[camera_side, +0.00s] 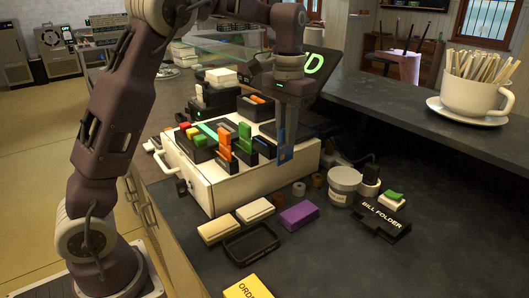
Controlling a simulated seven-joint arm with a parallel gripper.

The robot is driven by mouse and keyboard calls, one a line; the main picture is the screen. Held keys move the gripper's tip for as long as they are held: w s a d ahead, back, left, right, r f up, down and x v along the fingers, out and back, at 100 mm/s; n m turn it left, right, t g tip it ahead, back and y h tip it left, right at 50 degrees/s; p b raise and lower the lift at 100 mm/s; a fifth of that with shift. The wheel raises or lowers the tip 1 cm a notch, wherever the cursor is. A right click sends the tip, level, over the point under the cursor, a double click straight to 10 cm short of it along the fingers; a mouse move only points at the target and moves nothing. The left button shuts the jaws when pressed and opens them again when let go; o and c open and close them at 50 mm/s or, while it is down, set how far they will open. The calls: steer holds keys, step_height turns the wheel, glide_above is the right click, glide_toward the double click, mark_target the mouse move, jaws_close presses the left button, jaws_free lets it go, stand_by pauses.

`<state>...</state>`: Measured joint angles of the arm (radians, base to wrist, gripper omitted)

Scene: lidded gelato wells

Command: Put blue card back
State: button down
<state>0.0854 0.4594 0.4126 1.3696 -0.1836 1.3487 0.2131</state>
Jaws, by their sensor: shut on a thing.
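My gripper (284,148) points down over the front right part of the white box (237,187). It is shut on a narrow blue card (286,154), which hangs upright between the fingers at the box's front edge. The fingers hide part of the card, and I cannot tell whether its lower end touches the box. An orange card (224,143) and a green card (245,137) stand upright in dark holders on the box, left of my gripper. A dark holder with a bluish top (264,147) sits beside them.
Small coloured blocks (195,133) fill a dark well on the left. In front lie cream blocks (217,228), a black tray (251,243) and a purple block (298,215). A grey tub (345,183) and a bill folder (382,217) are at right.

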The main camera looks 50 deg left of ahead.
steer(key=a+r+n, duration=0.8)
steer(key=r+n, duration=0.1)
steer(key=n, duration=0.7)
steer(key=shift+n, duration=0.3)
steer(key=f, duration=0.9)
steer(key=shift+s+d, duration=0.15)
steer(key=shift+s, duration=0.05)
steer(key=shift+f, duration=0.1)
steer(key=c, duration=1.5)
jaws_free()
steer(key=shift+r, duration=6.15)
